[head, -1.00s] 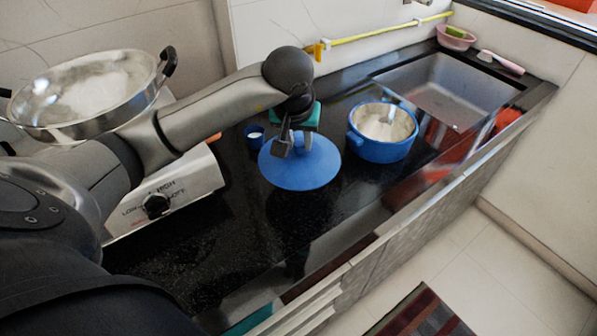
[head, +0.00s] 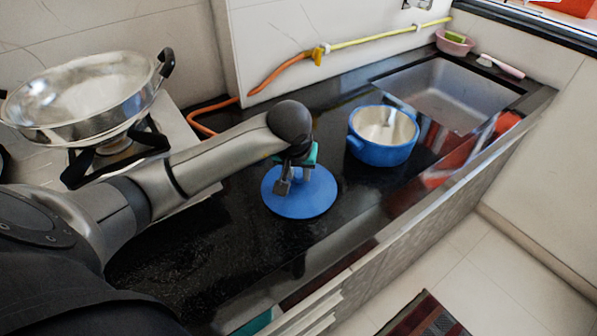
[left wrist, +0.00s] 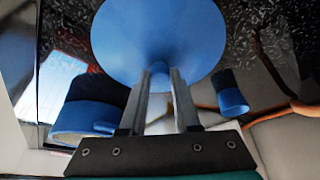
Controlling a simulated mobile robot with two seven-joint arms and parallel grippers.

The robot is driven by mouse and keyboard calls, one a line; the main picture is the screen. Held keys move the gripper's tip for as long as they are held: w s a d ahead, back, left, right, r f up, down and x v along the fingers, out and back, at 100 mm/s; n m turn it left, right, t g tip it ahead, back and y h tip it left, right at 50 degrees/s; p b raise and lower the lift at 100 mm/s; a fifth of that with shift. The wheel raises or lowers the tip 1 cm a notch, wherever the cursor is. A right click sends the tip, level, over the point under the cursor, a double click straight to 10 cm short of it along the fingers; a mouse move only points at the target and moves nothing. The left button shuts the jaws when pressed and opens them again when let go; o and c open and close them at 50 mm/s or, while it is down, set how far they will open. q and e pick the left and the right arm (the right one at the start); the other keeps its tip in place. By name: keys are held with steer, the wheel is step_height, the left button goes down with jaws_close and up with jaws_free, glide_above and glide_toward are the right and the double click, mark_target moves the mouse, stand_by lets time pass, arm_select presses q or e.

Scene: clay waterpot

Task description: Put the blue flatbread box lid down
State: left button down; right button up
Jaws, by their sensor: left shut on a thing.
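The blue round lid (head: 312,205) is level over the black countertop, left of and nearer to me than the blue flatbread box (head: 378,153). I cannot tell whether its rim touches the counter. My left gripper (head: 295,182) points down, shut on the lid's knob. In the left wrist view the two fingers (left wrist: 160,80) are on either side of the knob, and the lid (left wrist: 155,30) spreads beyond them. The box is open on top and also shows at the left of that view (left wrist: 85,122). My right gripper is not in view.
A steel pan (head: 85,95) sits on the stove at left. An orange hose (head: 270,80) runs behind my arm. A sink (head: 445,90) lies beyond the box. Counter nearer me is clear.

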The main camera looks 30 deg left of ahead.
arm_select(q)
steer(key=c, duration=0.7)
jaws_free()
steer(key=shift+f, duration=0.1)
steer(key=shift+c, duration=0.2)
steer(key=shift+o, duration=0.6)
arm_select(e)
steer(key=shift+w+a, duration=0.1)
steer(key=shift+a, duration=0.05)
arm_select(q)
steer(key=shift+r, duration=0.25)
steer(key=p+v, duration=0.2)
steer(key=v, duration=0.9)
steer(key=shift+s+r+p, duration=0.2)
steer(key=shift+r+p, duration=0.15)
steer(key=shift+r, duration=0.05)
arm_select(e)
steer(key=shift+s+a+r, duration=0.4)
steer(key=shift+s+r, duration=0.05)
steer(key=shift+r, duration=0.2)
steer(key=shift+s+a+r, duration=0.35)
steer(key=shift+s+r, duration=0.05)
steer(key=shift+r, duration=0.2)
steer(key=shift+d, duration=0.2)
